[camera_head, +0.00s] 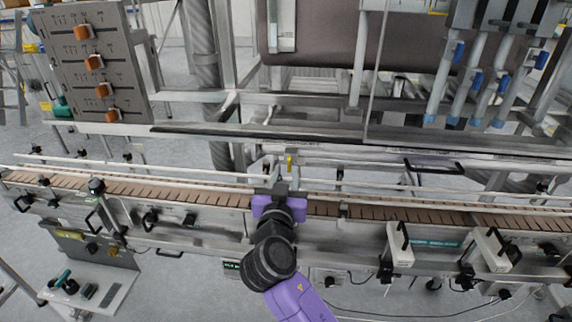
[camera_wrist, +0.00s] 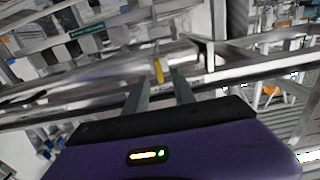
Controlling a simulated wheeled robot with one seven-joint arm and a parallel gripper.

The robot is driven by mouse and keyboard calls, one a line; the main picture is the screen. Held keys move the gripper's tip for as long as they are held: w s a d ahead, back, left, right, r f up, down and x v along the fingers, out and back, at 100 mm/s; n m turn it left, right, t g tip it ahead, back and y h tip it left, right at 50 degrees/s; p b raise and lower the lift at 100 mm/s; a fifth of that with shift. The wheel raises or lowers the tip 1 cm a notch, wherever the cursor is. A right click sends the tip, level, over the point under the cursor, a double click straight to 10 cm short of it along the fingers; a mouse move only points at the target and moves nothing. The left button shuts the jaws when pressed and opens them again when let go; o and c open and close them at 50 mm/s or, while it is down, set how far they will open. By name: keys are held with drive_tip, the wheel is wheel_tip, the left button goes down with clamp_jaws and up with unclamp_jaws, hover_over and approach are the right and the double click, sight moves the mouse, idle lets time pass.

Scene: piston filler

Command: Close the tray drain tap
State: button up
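A small yellow handle (camera_head: 289,161), which looks like the tray drain tap's lever, stands behind the conveyor near the middle of the head view. In the wrist view the yellow handle (camera_wrist: 158,70) is narrow and roughly upright, just beyond and between my fingertips. My gripper (camera_head: 279,178) reaches over the conveyor, just short of the handle. In the wrist view my gripper (camera_wrist: 161,82) is open, its two fingers apart with nothing clearly held. I cannot tell whether either finger touches the handle. The tap's body is too small to make out.
The slatted conveyor (camera_head: 390,212) with its guide rails runs across the view beneath my gripper. A grey panel with orange knobs (camera_head: 97,62) stands at the upper left. Blue-tipped filler tubes (camera_head: 470,85) hang at the upper right. A black-handled rail (camera_head: 433,168) lies right of the tap.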

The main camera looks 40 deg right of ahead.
sight(289, 165)
drive_tip(key=shift+p+x, duration=0.35)
drive_tip(key=shift+x, duration=1.4)
clamp_jaws()
